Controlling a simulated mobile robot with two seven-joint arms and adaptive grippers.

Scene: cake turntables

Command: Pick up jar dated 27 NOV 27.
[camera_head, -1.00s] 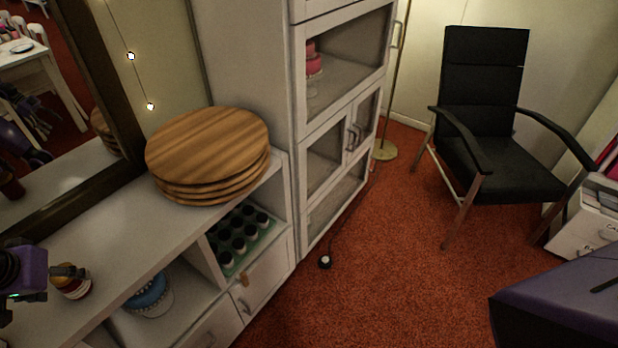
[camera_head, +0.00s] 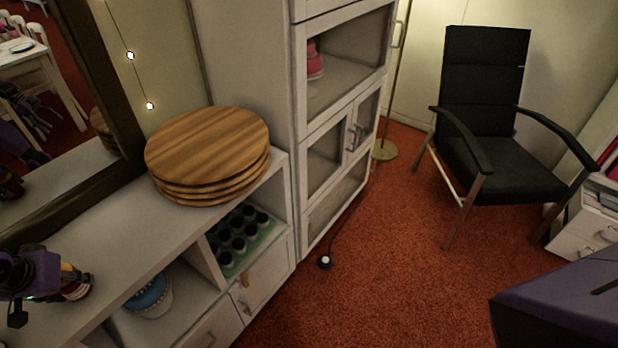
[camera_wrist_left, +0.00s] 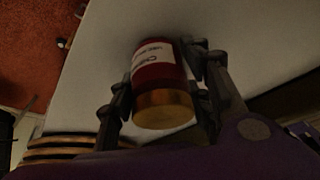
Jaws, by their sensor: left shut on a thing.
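A small jar (camera_head: 77,288) with red contents stands at the lower left of the head view, on the white cabinet top. My right gripper is not in view.
A stack of round wooden boards (camera_head: 207,150) stands on the cabinet top (camera_head: 120,230) beyond the jar. Below, a shelf holds a blue-topped cake (camera_head: 150,295) and a tray of small bottles (camera_head: 240,238). A mirror leans behind. A black armchair (camera_head: 490,120) stands right.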

